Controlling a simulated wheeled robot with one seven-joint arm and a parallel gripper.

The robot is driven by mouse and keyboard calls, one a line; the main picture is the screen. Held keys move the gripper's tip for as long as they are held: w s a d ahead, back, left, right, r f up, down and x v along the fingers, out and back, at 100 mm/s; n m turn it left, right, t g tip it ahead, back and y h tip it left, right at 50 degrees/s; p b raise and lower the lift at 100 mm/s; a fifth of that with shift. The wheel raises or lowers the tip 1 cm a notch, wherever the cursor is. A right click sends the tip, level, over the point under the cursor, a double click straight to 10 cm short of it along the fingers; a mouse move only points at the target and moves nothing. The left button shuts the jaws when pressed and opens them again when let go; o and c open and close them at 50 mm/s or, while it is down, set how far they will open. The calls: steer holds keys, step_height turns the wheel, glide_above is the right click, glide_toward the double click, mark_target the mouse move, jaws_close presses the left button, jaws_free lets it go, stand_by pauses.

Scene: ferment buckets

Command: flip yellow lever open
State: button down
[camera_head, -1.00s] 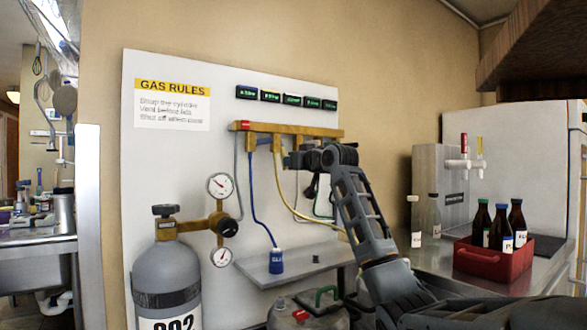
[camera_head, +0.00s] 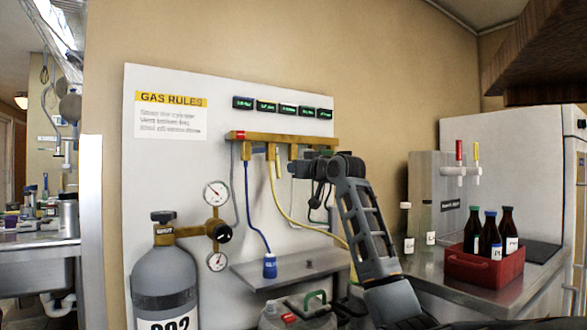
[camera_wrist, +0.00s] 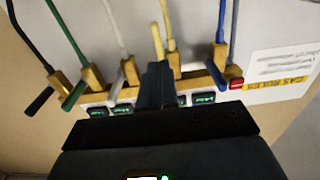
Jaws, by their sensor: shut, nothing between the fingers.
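The yellow lever (camera_wrist: 157,42) is a thin pale stick on a brass valve. In the wrist view it points up the picture alongside the yellow hose (camera_wrist: 168,18). My gripper (camera_wrist: 155,68) has its dark fingers together and empty, with the tips at the lower end of this lever; I cannot tell whether they touch it. In the head view my gripper (camera_head: 304,168) is just right of the yellow valve, in front of the brass manifold (camera_head: 262,135). The fingertips are hard to make out there.
A shelf (camera_head: 265,277) with a blue hose end is below. A gas cylinder (camera_head: 165,285) stands left. A red bottle crate (camera_head: 485,268) sits on the right counter.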

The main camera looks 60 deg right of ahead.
steer(key=v, duration=0.8)
steer(key=shift+f, duration=0.1)
stand_by(0.4)
